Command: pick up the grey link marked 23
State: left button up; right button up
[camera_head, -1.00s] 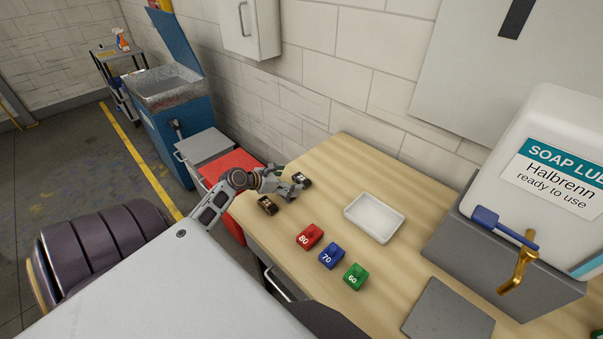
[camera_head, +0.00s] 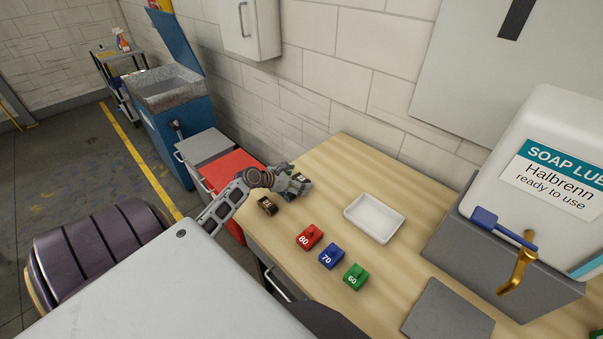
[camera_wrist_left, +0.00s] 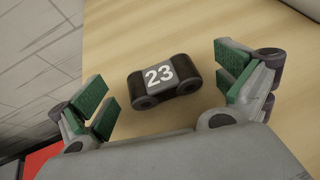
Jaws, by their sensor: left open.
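The link marked 23 (camera_wrist_left: 164,79) lies on the wooden table, dark grey with a white number label, in the middle of the left wrist view. My left gripper (camera_wrist_left: 165,95) is open, with one green-padded finger on each side of the link and a gap to both. My right gripper is not in view.
Red (camera_head: 309,237), blue (camera_head: 331,256) and green (camera_head: 355,277) numbered blocks lie in a row nearer on the table. An empty white tray (camera_head: 374,217) is right of the gripper. A soap container (camera_head: 545,165) stands on a grey stand at the right.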

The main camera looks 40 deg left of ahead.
aim_at(299, 179)
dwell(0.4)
pick_arm(q)
jog(key=c, duration=1.2)
jog(key=shift+o, duration=0.2)
notch_tip(299, 179, up, 10)
dwell(0.4)
